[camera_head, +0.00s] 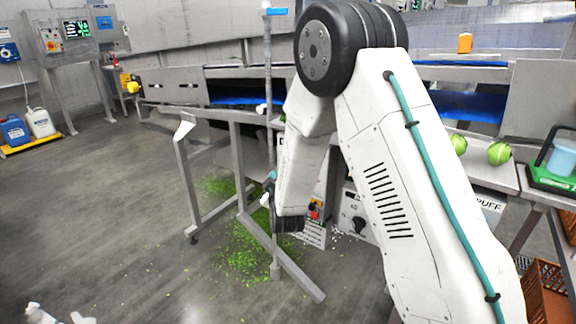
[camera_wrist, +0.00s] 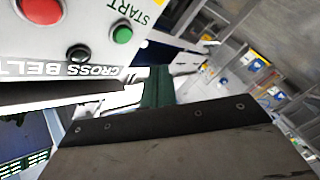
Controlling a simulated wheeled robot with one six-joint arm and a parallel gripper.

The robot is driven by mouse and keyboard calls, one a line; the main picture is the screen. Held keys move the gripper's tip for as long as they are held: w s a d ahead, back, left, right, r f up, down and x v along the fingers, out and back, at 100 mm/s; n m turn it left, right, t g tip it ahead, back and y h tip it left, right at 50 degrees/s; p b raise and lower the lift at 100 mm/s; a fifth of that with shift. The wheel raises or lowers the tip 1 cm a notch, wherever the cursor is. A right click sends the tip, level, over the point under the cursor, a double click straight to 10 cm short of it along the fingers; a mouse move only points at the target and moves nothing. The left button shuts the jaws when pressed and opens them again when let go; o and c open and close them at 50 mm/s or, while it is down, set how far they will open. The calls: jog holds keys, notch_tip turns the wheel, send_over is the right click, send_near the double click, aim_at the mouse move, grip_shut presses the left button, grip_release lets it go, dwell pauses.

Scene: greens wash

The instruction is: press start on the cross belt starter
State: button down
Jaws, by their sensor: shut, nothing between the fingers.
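The cross belt starter (camera_wrist: 70,30) shows upside down at the upper left of the wrist view. It is a pale panel with a green button (camera_wrist: 122,33) beside the word START, a red button (camera_wrist: 42,10) and a small black button (camera_wrist: 78,55). Its CROSS BELT label (camera_wrist: 75,72) runs along the edge. In the head view, a box front with a red button (camera_head: 315,215) shows just right of my gripper (camera_head: 288,224), partly hidden by my arm. My gripper is shut and empty, pointing down close to that box. I cannot tell whether it touches anything.
A grey metal frame (camera_head: 240,175) stands left of my gripper, with green scraps (camera_head: 245,250) on the floor. A box with a black knob (camera_head: 358,224) is to the right. Cabbages (camera_head: 498,153) lie on a ledge farther right. The floor at left is open.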

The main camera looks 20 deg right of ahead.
jog(key=shift+w+d, duration=0.75)
jog(key=shift+d, duration=0.3)
jog(key=shift+w+d, duration=0.75)
jog(key=shift+d, duration=0.3)
jog(key=shift+d, duration=0.1)
dwell(0.4)
jog(key=shift+w+d, duration=0.25)
jog(key=shift+w+d, duration=0.25)
jog(key=shift+d, duration=0.15)
dwell(0.8)
jog(key=shift+a, duration=0.15)
jog(key=shift+s+a, duration=0.5)
jog(key=shift+a, duration=0.05)
jog(key=shift+a, duration=0.1)
jog(key=s+a, duration=0.1)
jog(key=a, duration=0.1)
jog(key=s+a, duration=0.2)
dwell(0.5)
